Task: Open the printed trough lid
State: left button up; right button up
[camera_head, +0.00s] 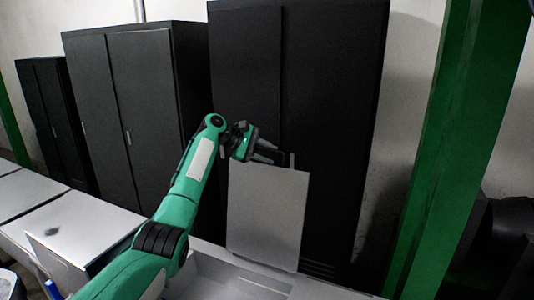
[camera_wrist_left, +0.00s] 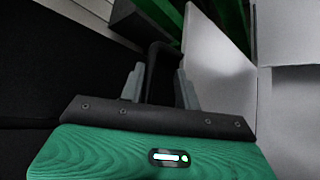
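The trough lid (camera_head: 265,218), a flat light grey panel, stands up roughly vertical at the rear of the pale trough (camera_head: 208,268). Its black bar handle (camera_head: 291,160) is at its upper edge. My left gripper (camera_head: 272,153) is at that upper edge, beside the handle. In the left wrist view, the two grey fingers of my left gripper (camera_wrist_left: 160,88) are well apart, with the black handle (camera_wrist_left: 163,46) showing between and beyond them. Whether a finger touches the handle is unclear. My right gripper is in neither view.
Black cabinets (camera_head: 140,100) stand behind the trough and lid. A green post (camera_head: 445,130) rises at the right. More closed pale lids (camera_head: 85,225) line the left, one with a dark spot. A small blue object (camera_head: 53,289) is at the lower left.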

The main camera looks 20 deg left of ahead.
pick_arm(q)
jog(key=shift+r, duration=0.1)
jog(key=shift+s+a+r+b, duration=0.25)
jog(key=shift+s+a+b, duration=0.1)
jog(key=shift+a+b, duration=0.15)
jog(key=b+v, duration=0.6)
jog(key=v, duration=0.6)
jog(key=shift+a, duration=0.15)
jog(key=shift+s, duration=0.15)
